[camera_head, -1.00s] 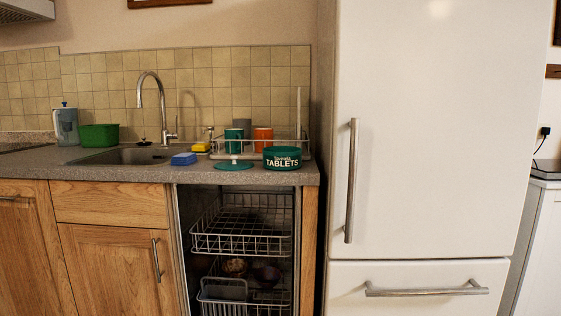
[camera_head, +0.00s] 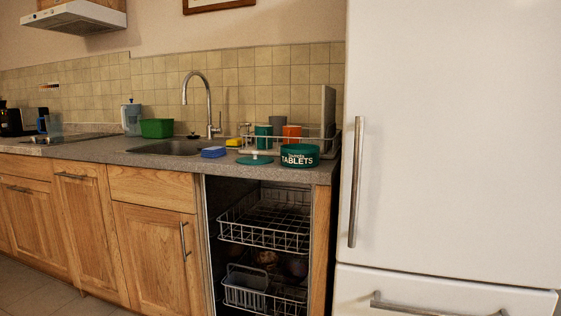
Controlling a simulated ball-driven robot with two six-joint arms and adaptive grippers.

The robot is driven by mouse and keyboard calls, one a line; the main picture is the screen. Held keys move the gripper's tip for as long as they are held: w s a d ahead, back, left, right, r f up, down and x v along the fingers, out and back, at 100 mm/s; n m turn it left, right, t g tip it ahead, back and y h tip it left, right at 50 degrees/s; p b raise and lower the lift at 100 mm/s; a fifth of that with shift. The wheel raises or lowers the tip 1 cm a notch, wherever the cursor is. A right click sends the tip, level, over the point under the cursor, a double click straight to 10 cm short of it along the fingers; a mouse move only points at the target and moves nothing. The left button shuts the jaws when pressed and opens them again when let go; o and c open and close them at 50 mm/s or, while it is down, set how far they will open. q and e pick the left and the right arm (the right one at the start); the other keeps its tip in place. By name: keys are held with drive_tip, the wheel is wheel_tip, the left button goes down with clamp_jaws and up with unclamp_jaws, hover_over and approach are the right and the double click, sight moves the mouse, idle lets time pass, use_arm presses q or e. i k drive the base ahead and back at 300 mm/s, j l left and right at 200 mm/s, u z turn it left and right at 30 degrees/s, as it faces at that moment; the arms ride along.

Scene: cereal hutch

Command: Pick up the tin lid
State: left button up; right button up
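The tin lid (camera_head: 254,160) is a flat teal disc with a pale knob on top. It lies on the grey counter (camera_head: 100,150) near the front edge, right of the sink. The round teal tin (camera_head: 300,156), marked "TABLETS", stands just to its right and looks open at the top. Neither of my grippers is in view.
A blue sponge (camera_head: 214,152) lies left of the lid. Behind are a wire dish rack (camera_head: 327,147), a green cup (camera_head: 263,136) and an orange cup (camera_head: 292,135). The sink (camera_head: 165,147) is left. Below, an open dishwasher bay holds wire baskets (camera_head: 265,220). A tall white fridge (camera_head: 450,130) stands right.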

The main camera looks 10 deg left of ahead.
sight(254, 160)
drive_tip(key=i+l, duration=0.35)
drive_tip(key=l, duration=0.2)
drive_tip(key=i+l, duration=0.35)
drive_tip(key=l, duration=0.15)
drive_tip(key=l+z, duration=0.05)
